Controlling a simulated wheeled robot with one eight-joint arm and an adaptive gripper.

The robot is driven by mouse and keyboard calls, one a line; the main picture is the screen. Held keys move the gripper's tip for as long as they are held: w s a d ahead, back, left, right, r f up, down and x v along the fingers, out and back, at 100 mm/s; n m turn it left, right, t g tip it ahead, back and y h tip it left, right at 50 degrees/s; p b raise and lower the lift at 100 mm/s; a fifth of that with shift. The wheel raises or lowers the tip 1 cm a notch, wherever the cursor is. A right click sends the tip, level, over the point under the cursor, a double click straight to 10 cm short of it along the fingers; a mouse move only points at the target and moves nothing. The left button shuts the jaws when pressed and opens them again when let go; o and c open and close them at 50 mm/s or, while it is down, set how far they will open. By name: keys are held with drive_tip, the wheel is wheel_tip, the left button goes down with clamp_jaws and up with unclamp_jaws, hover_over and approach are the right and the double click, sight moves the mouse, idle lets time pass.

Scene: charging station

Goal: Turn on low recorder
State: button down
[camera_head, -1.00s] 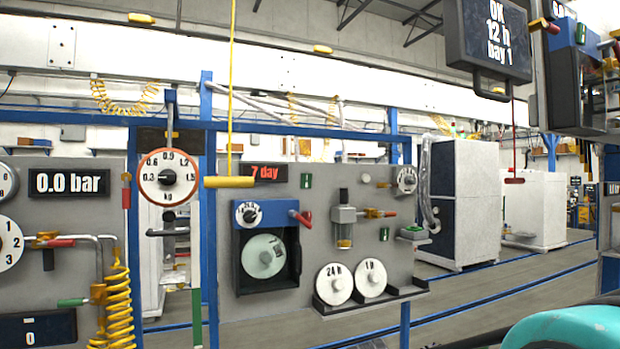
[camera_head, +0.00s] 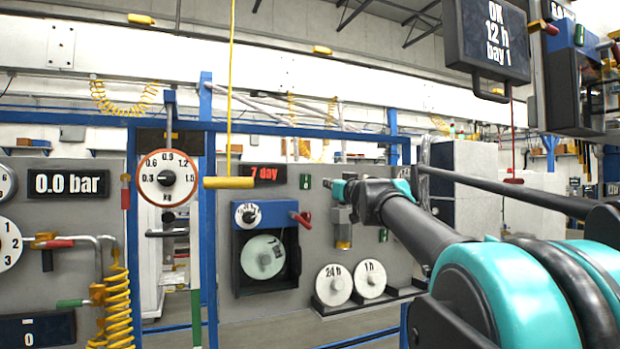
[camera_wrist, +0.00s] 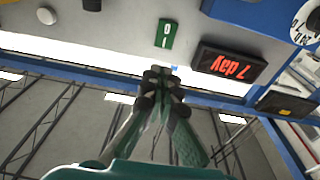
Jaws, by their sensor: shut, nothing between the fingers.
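The low recorder (camera_head: 264,247) is a blue-topped box with a round chart disc inside and a small dial on top, on the grey panel. A small green switch (camera_head: 305,182) is right of that display. In the wrist view, this green switch (camera_wrist: 167,33) shows 0 and I marks, beside the display (camera_wrist: 230,65), both upside down. My gripper (camera_head: 333,186) is shut and empty, just right of the switch in the head view. In the wrist view, its fingertips (camera_wrist: 160,74) appear apart from the switch.
A red-handled valve (camera_head: 301,218) is on the recorder's right. White discs marked 24 h (camera_head: 334,285) and 1 h (camera_head: 370,279) stand on a ledge below. A yellow bar (camera_head: 229,183) hangs at left. Another recorder (camera_head: 565,80) and an "OK 12 h Day 1" screen (camera_head: 490,40) are upper right.

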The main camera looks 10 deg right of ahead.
sight(306, 174)
drive_tip(key=shift+a+r, duration=0.25)
drive_tip(key=x, duration=1.4)
drive_tip(key=shift+a, duration=0.1)
drive_tip(key=shift+w+a+r, duration=0.1)
drive_tip(key=shift+w+r, duration=0.15)
drive_tip(key=shift+w, duration=0.1)
